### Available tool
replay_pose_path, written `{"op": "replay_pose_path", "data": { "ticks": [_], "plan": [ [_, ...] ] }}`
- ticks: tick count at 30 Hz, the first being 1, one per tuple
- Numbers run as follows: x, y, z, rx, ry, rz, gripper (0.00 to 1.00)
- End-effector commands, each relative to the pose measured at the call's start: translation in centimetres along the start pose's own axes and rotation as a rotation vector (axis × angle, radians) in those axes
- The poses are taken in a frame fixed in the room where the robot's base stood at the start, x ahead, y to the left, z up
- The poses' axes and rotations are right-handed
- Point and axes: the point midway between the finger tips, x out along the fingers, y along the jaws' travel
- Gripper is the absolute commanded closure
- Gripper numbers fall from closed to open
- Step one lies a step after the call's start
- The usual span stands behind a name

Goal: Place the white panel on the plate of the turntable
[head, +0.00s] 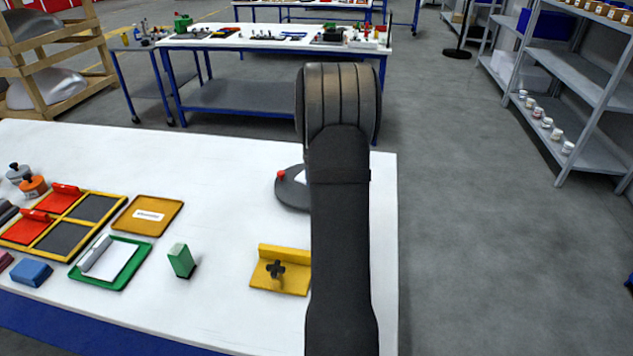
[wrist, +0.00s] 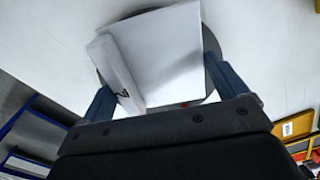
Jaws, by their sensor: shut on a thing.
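The white panel (wrist: 165,50) lies between the fingers of my gripper (wrist: 158,72) in the wrist view. It has a raised white bar with a black mark along its left side. My gripper is shut on it. The dark round turntable (wrist: 212,46) shows behind the panel, its rim visible on both sides. I cannot tell whether the panel touches the plate. In the head view the turntable (head: 290,196), with a red knob, stands near the table's right side, partly hidden by my arm. A white corner of the panel (head: 300,177) shows there; the gripper is hidden.
A yellow bracket (head: 280,281) with a dark knob stands left of my arm. A green block (head: 181,261) is farther left. A green tray (head: 77,273) holding a white sheet, an orange tray (head: 172,222) and a yellow-framed rack (head: 114,198) fill the left. The table between is clear.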

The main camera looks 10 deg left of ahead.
Motion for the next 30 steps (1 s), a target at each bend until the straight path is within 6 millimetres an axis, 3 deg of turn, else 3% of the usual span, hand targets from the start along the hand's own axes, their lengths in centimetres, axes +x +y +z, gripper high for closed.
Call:
{"op": "replay_pose_path", "data": {
  "ticks": [7,15,26,27,30],
  "plan": [
    [1.3,-0.1,-1.4,0.001,0.000,0.000,0.40],
    [4.8,-0.1,-1.3,0.000,-0.001,-0.001,0.40],
    [5.1,-0.1,-1.3,0.000,0.000,0.000,0.40],
    [5.1,-0.1,-1.3,0.000,0.000,0.000,0.02],
    [5.1,-0.1,-1.3,0.000,0.000,0.000,0.00]
  ]
}}
